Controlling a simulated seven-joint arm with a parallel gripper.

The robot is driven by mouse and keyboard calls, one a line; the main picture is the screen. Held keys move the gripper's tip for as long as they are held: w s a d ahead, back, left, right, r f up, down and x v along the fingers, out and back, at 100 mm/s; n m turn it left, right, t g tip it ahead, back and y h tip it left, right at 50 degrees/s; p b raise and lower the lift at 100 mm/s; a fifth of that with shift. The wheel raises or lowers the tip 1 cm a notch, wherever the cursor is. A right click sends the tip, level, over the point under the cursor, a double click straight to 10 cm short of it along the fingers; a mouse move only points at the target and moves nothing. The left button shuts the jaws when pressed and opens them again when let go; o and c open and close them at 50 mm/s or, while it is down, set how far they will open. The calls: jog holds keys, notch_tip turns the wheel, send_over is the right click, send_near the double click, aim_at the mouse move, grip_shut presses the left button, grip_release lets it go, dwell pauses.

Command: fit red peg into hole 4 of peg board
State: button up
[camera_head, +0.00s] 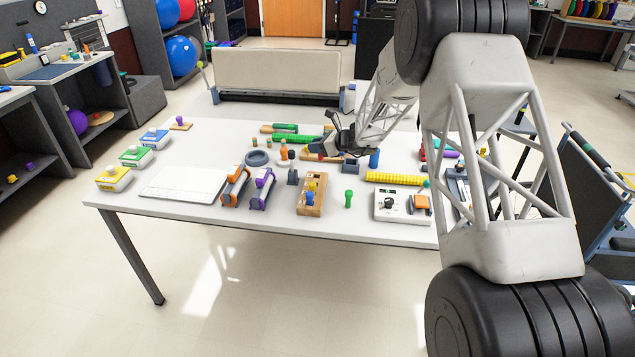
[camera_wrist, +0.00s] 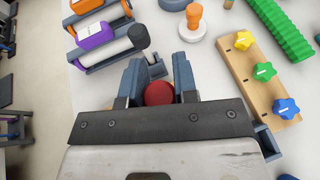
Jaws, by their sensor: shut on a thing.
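My gripper (camera_wrist: 158,76) is shut on the red peg (camera_wrist: 159,94), whose round red top shows between the two fingers in the wrist view. The peg's lower part is hidden. In the head view my gripper (camera_head: 340,138) is over the back middle of the table, and I cannot make out the peg there. A wooden block with yellow and blue pegs (camera_head: 311,208), which appears to be the peg board, stands near the front edge, left of and nearer than my gripper. I cannot read its hole numbers, and I cannot tell which hole is number 4.
A wooden strip with yellow, green and blue star knobs (camera_wrist: 247,75) lies right of my gripper in the wrist view. Orange (camera_head: 235,187) and purple (camera_head: 262,189) rollers, a green peg (camera_head: 348,198) and a control box (camera_head: 392,206) crowd the white table (camera_head: 185,210).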

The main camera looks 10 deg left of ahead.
jog(key=shift+w+a+n+g, duration=0.1)
jog(key=shift+a+n+g, duration=0.25)
jog(key=shift+a, duration=0.4)
send_over(313, 175)
jog(key=shift+a+f, duration=0.1)
jog(key=shift+f, duration=2.95)
jog(key=shift+f, duration=0.15)
jog(key=shift+f, duration=1.75)
jog(key=shift+f, duration=0.15)
jog(key=o, duration=0.9)
